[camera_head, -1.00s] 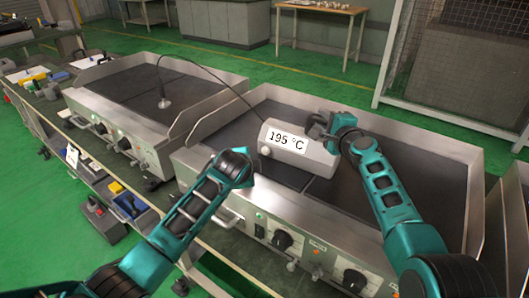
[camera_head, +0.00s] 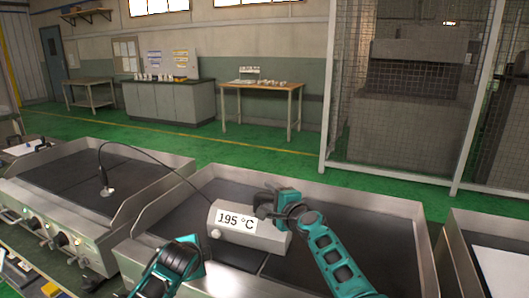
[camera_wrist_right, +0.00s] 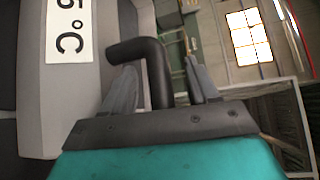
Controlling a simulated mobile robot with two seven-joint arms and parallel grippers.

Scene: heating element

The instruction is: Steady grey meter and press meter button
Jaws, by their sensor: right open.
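The grey meter (camera_head: 243,236) stands on the right griddle plate (camera_head: 345,225) and shows "195 °C" on its white display. Its round white button (camera_head: 215,234) is at the lower left of the front face. My right gripper (camera_head: 265,207) is at the meter's upper right side. In the right wrist view, the meter's black handle (camera_wrist_right: 157,75) lies between the open fingers of this gripper (camera_wrist_right: 162,88), with a gap at the right finger. My left arm's end (camera_head: 188,256) is just below and left of the button; its fingers cannot be made out.
A black cable runs from the meter to a probe (camera_head: 106,190) standing on the left griddle (camera_head: 62,178). Raised metal walls edge both griddles. Another metal unit (camera_head: 480,250) stands at the right. A wooden table (camera_head: 262,88), a grey cabinet and a mesh cage are farther back.

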